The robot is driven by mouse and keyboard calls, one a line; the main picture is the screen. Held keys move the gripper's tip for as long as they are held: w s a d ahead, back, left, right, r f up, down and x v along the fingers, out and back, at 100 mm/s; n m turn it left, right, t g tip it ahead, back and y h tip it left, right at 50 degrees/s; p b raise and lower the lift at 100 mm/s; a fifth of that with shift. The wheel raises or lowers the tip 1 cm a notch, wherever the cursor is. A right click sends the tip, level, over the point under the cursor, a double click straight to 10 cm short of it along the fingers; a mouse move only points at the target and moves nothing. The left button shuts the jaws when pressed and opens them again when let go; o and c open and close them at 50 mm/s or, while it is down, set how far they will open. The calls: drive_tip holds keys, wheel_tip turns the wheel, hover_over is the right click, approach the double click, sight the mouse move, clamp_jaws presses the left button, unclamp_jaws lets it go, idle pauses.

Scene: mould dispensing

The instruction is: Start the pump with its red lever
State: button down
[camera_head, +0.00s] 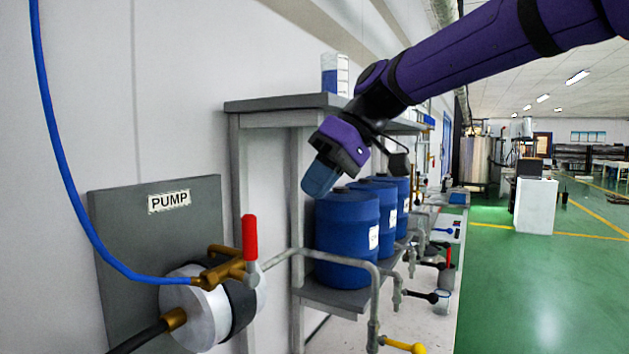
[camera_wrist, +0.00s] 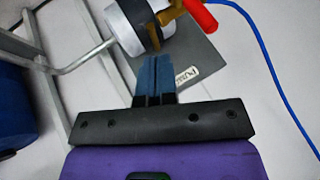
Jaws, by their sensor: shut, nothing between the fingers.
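The pump (camera_head: 205,305) is mounted on a grey wall panel (camera_head: 125,240) labelled PUMP at the left in the head view. Its red lever (camera_head: 250,237) stands upright on a brass valve. In the wrist view the pump (camera_wrist: 128,22) is at the top, and the red lever (camera_wrist: 198,13) is beside it, partly cut off by the frame edge. My gripper (camera_head: 318,182) is shut and empty, in front of the blue drums, up and to the right of the lever. In the wrist view my gripper's blue fingers (camera_wrist: 157,75) are together and point toward the pump, apart from the lever.
A blue hose (camera_head: 65,165) runs down the wall to the valve. A yellow-handled valve (camera_head: 405,347) is low down. Open green floor (camera_head: 540,290) lies at the right.

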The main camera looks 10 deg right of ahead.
sight(250, 249)
drive_tip(key=s+a+f, duration=0.3)
drive_tip(key=a+f, duration=0.2)
drive_tip(key=a, duration=0.2)
drive_tip(key=shift+f, duration=0.2)
